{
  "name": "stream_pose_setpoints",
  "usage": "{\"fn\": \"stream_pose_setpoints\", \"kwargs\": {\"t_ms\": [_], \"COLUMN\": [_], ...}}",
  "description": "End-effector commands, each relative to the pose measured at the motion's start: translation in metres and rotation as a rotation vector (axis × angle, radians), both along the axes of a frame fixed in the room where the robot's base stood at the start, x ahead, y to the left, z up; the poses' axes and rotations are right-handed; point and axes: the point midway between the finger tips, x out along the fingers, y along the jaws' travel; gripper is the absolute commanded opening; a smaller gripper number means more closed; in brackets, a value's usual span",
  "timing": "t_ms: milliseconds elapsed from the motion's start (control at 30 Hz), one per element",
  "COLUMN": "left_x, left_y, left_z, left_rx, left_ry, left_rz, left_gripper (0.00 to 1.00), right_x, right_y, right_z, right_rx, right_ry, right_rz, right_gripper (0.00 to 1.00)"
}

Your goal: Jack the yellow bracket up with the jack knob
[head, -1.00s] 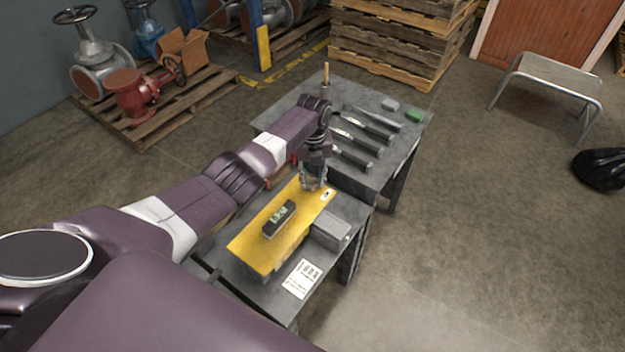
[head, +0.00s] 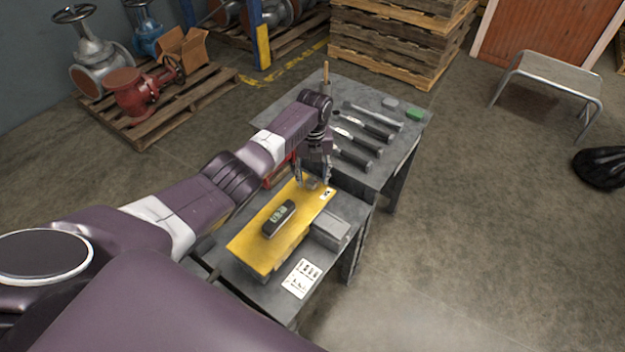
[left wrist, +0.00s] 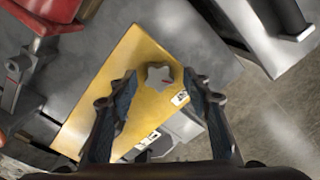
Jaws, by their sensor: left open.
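The yellow bracket (head: 258,248) is a flat plate on the near grey table, with a dark device (head: 279,218) that has a small display lying on top. The jack knob (left wrist: 160,76) is a grey star-shaped knob at the plate's far end. It shows in the left wrist view between my fingers, and in the head view it is small and partly hidden by the gripper. My left gripper (head: 314,184) is open above the knob, one finger on each side; I cannot tell whether the fingers touch it. In the left wrist view, my left gripper (left wrist: 160,90) shows both fingers apart. My right gripper is not in view.
A grey block (head: 330,229) stands beside the plate, and a printed card (head: 301,278) lies near the table edge. The far table (head: 345,90) holds several dark-handled tools and a green block (head: 414,114). A red object (left wrist: 45,15) shows beside the plate. Open floor lies to the right.

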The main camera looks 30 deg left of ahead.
Motion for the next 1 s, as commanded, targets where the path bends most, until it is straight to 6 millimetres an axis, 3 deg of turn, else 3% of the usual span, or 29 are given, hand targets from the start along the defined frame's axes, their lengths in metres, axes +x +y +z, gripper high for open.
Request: {"fn": "stream_pose_setpoints", "kwargs": {"t_ms": [300,500,1000], "left_x": [0.001,0.000,-0.001], "left_y": [0.000,0.000,-0.001], "left_z": [0.065,0.096,0.106], "left_rx": [0.001,0.002,0.001], "left_ry": [-0.002,0.001,0.004], "left_rz": [0.000,0.001,0.007], "left_gripper": [0.45,0.45,0.45], "right_x": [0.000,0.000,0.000], "right_y": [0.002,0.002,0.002], "right_z": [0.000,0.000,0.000], "right_rx": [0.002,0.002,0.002], "right_ry": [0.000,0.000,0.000], "right_rz": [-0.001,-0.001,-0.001], "right_gripper": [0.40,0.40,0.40]}}
